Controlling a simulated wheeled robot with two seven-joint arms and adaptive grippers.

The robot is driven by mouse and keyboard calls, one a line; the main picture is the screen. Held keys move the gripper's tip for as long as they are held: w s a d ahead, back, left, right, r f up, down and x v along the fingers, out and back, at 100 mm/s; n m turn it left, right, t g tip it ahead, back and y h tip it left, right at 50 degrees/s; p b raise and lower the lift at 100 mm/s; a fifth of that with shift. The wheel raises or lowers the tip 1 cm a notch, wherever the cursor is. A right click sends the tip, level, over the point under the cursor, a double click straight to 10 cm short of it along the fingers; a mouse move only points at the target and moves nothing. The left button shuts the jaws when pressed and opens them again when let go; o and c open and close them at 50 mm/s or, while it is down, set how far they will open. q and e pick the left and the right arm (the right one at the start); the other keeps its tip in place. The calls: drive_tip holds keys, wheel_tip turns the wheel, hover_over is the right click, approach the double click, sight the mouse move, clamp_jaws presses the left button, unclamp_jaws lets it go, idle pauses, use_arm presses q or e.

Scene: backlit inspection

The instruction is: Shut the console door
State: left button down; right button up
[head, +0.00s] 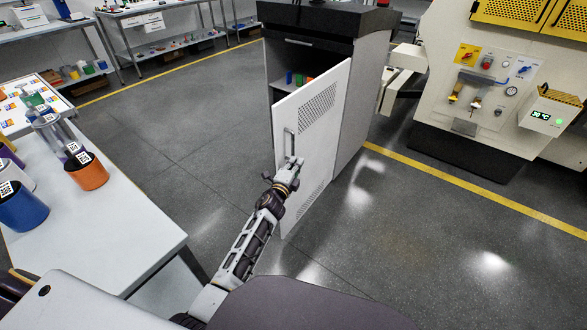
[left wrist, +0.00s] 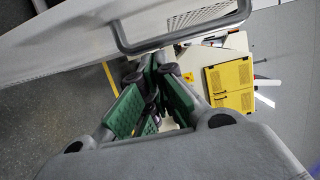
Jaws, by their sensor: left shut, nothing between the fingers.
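The console (head: 352,110) is a grey cabinet with a dark top, in the upper middle of the head view. Its white door (head: 316,120) stands ajar, with vent holes and a bar handle (head: 289,143). Green and red items show on a shelf inside. My left gripper (head: 294,164) is at the door's outer face, just below the handle; I cannot tell if it touches. In the left wrist view, the gripper (left wrist: 155,65) is shut and empty, with the handle (left wrist: 185,35) close beyond its fingertips. My right gripper is not in view.
A white table (head: 110,225) with blue and orange cups (head: 88,171) stands at the left. A large machine (head: 490,90) with a control panel is at the right. The floor (head: 420,240) right of the door is clear.

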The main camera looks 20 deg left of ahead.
sight(287, 159)
use_arm(q)
drive_tip(key=a, duration=0.2)
drive_tip(key=w+a, duration=0.1)
drive_tip(key=shift+w+a, duration=0.1)
drive_tip(key=shift+a, duration=0.3)
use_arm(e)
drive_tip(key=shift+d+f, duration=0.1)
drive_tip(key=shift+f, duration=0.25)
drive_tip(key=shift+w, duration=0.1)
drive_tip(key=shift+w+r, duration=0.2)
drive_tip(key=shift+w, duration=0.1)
